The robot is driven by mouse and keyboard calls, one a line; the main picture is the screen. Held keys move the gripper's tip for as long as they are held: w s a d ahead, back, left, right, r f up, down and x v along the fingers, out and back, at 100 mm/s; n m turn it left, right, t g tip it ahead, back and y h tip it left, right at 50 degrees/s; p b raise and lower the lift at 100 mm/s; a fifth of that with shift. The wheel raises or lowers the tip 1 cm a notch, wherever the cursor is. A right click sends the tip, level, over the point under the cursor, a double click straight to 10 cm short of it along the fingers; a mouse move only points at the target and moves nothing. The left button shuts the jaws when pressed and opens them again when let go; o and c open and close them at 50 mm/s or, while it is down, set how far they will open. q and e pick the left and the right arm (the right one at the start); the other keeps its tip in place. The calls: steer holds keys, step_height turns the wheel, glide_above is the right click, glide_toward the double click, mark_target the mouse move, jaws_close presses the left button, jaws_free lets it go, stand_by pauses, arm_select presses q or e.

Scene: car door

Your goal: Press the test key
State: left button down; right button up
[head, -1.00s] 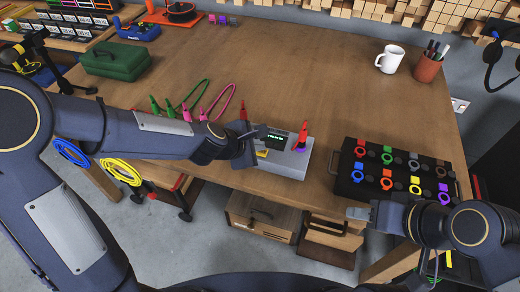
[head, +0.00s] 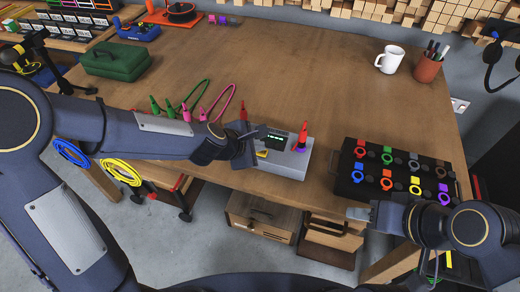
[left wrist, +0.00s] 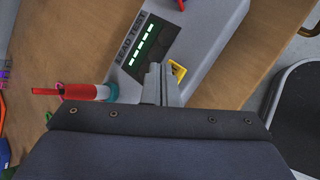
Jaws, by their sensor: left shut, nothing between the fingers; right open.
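A grey tester box (head: 288,160) stands at the table's front edge. Its dark display (head: 278,142) shows green bars, and the wrist view shows the words LEAD TEST beside the display (left wrist: 147,45). A yellow key (head: 262,153) sits below the display; it also shows in the left wrist view (left wrist: 178,72). My left gripper (head: 259,133) is shut and empty, its fingertips over the box beside the yellow key and display. I cannot tell whether they touch the box. My right gripper (head: 360,213) is open and empty, in front of the table, away from the box.
A red plug with a purple base (head: 302,137) stands at the box's right end, and a red plug with a teal base (left wrist: 85,91) at the other. Pink and green leads (head: 205,100) lie behind my left arm. A black tray of coloured rings (head: 342,186) is at right.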

arm_select(q)
steer(key=shift+f, duration=0.15)
stand_by(0.3)
steer(key=shift+f+b, duration=0.35)
steer(key=shift+b, duration=0.15)
steer(key=shift+r+p, duration=0.45)
step_height(320, 180, up, 6)
steer(key=p, duration=0.6)
steer(key=shift+r, duration=0.1)
